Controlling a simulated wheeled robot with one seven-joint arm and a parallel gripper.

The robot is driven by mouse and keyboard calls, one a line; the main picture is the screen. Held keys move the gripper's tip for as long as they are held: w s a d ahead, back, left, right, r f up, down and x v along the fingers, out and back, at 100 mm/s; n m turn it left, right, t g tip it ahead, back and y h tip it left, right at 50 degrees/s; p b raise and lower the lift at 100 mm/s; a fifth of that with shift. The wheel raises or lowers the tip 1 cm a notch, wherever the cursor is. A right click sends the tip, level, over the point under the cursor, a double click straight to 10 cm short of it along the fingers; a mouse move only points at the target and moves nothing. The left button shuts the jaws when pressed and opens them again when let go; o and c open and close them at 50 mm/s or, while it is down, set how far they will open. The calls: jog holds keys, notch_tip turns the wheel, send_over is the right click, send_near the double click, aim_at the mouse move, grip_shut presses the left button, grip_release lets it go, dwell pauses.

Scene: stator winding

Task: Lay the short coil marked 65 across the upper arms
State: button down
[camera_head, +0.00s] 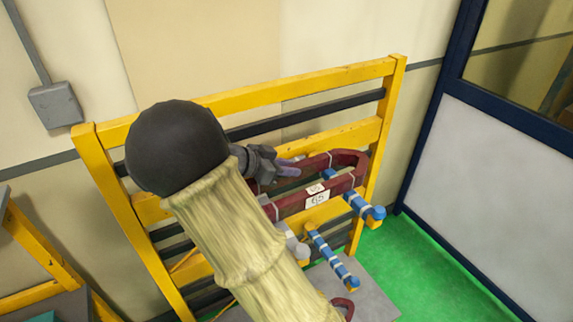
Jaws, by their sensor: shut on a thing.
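The short coil (291,208) is a dark red loop with white bands and a white label that reads 65. It lies at the right part of the yellow rack (355,135), level with the upper blue-wrapped arm (359,201). Its right end is close to that arm; I cannot tell whether it rests on it. My gripper (283,171) is shut on the coil's far side. My own arm hides the coil's left end and any arm at the left. A lower blue-wrapped arm (331,258) sticks out below the coil.
A grey surface (372,293) lies below the rack, with part of another dark red piece (344,306) on it. A blue-framed panel (480,165) stands to the right over green floor (428,268). Another yellow frame (38,250) stands at left.

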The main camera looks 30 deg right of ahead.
jog(key=c, duration=1.2)
grip_release()
jog(key=shift+s+f, duration=0.1)
jog(key=shift+f, duration=0.05)
jog(key=shift+a, duration=0.1)
jog(key=b+v, duration=0.5)
jog(key=v, duration=0.6)
jog(key=shift+a, duration=0.2)
jog(key=shift+a+r, duration=0.2)
jog(key=shift+r, duration=0.15)
